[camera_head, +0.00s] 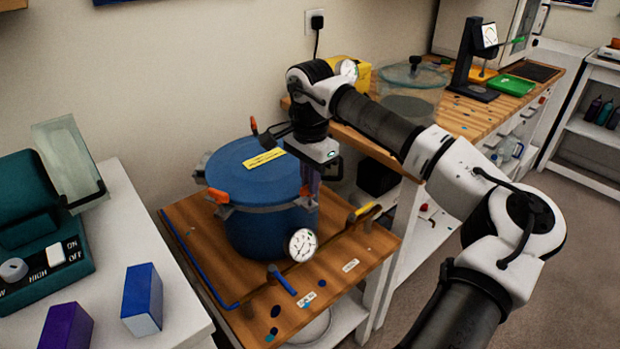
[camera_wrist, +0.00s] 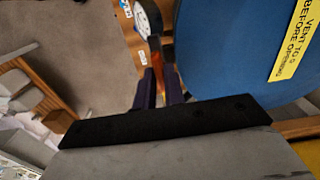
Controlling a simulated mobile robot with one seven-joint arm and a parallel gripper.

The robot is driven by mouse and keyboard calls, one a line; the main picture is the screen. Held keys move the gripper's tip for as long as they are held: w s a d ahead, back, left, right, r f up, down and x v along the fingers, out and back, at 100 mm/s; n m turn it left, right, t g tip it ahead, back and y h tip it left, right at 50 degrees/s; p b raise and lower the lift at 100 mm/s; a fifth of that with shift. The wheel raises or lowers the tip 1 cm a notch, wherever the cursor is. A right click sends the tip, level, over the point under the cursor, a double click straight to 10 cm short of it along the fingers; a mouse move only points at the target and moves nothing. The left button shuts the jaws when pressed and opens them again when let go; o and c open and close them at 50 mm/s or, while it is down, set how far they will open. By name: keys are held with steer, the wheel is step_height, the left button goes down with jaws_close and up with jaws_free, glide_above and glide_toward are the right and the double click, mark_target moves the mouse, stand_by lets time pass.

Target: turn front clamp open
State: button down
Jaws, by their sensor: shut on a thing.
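The blue pressure pot (camera_head: 258,225) stands on the wooden cart top with its lid (camera_head: 248,160) on. My gripper (camera_head: 311,180) points down at the pot's right rim. It is shut on an orange clamp handle there, which I take as the front clamp (camera_head: 304,190). In the wrist view my dark fingers (camera_wrist: 161,80) are on either side of the orange handle (camera_wrist: 169,76), beside the blue lid (camera_wrist: 235,45). The fingers and arm hide most of this clamp. Another orange-handled clamp (camera_head: 217,196) sits at the pot's left rim, and one (camera_head: 254,125) stands up at the back.
A pressure gauge (camera_head: 302,245) sticks out at the pot's front right, close to my fingers. A yellow-handled bar (camera_head: 364,211) lies behind it. A white table (camera_head: 150,240) with boxes is at left. A workbench (camera_head: 455,115) holds a clear vessel (camera_head: 413,85).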

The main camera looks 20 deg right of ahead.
steer(key=c, duration=1.5)
jaws_free()
steer(key=shift+r, duration=0.1)
step_height(320, 180, up, 14)
steer(key=shift+f+b, duration=0.15)
steer(key=shift+b, duration=0.2)
